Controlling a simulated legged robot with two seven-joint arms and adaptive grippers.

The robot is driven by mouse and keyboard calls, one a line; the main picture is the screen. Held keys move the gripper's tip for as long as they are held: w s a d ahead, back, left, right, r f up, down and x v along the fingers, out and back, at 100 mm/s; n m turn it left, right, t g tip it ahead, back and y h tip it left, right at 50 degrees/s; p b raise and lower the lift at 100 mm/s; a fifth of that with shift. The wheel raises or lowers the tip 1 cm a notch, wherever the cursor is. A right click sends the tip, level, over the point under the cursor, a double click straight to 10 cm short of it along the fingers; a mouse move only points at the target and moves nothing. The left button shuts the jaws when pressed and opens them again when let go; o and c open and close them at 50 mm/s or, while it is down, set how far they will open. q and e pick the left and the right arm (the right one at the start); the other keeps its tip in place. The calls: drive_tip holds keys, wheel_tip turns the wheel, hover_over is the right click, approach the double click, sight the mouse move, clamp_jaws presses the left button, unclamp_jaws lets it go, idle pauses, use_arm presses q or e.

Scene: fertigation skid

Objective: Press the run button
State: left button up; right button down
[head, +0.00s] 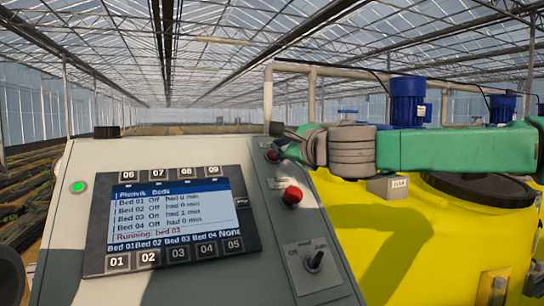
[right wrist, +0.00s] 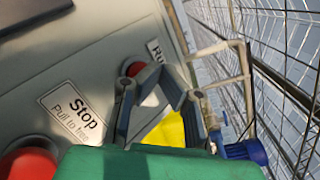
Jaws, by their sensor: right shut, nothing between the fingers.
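The run button (head: 272,155) is on the upper right of the grey control panel (head: 150,150), partly hidden by my right gripper (head: 284,137). In the right wrist view it shows as a dark, reddish round button (right wrist: 134,69) beside a label (right wrist: 155,50) reading "Ru", partly behind a finger. My right gripper (right wrist: 167,75) is shut and empty, its fingertips close to the button. I cannot tell whether they touch it. My left gripper is not in view.
A red stop button (head: 292,195) labelled "Stop" sits just below. A selector knob (head: 315,261) is lower right. The screen (head: 165,222) reads "Running: bed 03". A green lamp (head: 78,187) glows at left. A yellow tank (head: 400,235) with blue motors (head: 407,100) stands at right.

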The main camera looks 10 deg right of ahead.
drive_tip(key=shift+s+r, duration=0.2)
drive_tip(key=shift+r, duration=0.15)
drive_tip(key=s+r+p, duration=0.1)
drive_tip(key=s+d+r+p, duration=0.1)
drive_tip(key=s+r, duration=0.1)
drive_tip(key=shift+w, duration=0.1)
idle(0.4)
